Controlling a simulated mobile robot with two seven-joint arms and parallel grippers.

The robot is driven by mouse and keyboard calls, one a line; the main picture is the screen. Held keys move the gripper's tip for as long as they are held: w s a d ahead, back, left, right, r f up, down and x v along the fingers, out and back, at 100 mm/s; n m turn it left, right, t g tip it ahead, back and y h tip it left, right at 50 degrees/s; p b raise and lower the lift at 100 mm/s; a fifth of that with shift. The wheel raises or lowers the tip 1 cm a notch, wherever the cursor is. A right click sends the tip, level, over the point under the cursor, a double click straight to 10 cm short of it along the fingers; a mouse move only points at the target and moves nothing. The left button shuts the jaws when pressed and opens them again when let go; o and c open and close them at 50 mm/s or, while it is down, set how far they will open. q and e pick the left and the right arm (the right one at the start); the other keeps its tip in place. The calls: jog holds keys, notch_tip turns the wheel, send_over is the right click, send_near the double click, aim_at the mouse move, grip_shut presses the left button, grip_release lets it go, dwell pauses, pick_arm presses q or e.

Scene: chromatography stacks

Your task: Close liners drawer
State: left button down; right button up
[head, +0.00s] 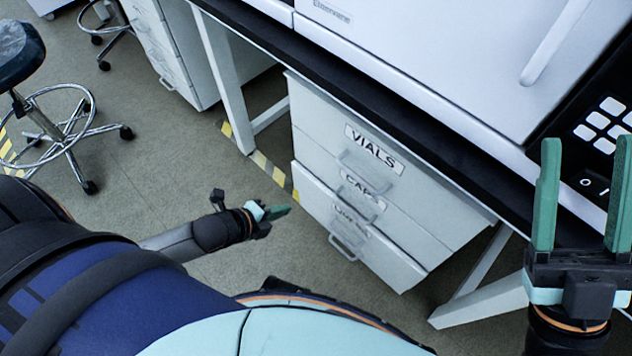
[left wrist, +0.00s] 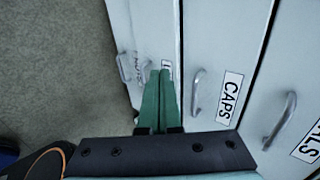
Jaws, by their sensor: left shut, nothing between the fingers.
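A white drawer cabinet stands under the bench. Its upper drawers carry VIALS (head: 373,148) and CAPS (head: 363,185) labels. Below them, the drawer with the partly readable liners label (head: 350,216) stands out a little from the cabinet face. My left gripper (head: 284,210) is shut and empty, just left of this drawer. In the left wrist view its fingertips (left wrist: 164,73) overlap the liners label, hiding most of it; I cannot tell if they touch the front. My right gripper (head: 585,145) is raised at the right, fingers apart, empty.
A black bench top (head: 470,175) with a large white instrument (head: 430,60) lies above the drawers. White bench legs (head: 222,75) stand at the sides. A wheeled stool (head: 45,125) is at the left. Floor (head: 165,145) left of the cabinet is clear.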

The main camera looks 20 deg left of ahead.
pick_arm(q)
jog(key=b, duration=0.5)
send_near(323, 193)
notch_tip(323, 193, down, 4)
jog(key=w+b, duration=0.1)
jog(key=w+d, duration=0.1)
jog(key=w, duration=0.1)
jog(key=shift+w+b, duration=0.1)
jog(key=shift+b, duration=0.3)
jog(key=shift+w+d+r, duration=0.15)
jog(key=shift+w+d, duration=0.05)
jog(key=shift+w, duration=0.2)
pick_arm(e)
notch_tip(323, 193, down, 8)
jog(key=shift+a+g, duration=0.3)
jog(key=shift+a, duration=0.15)
jog(key=shift+r, duration=0.1)
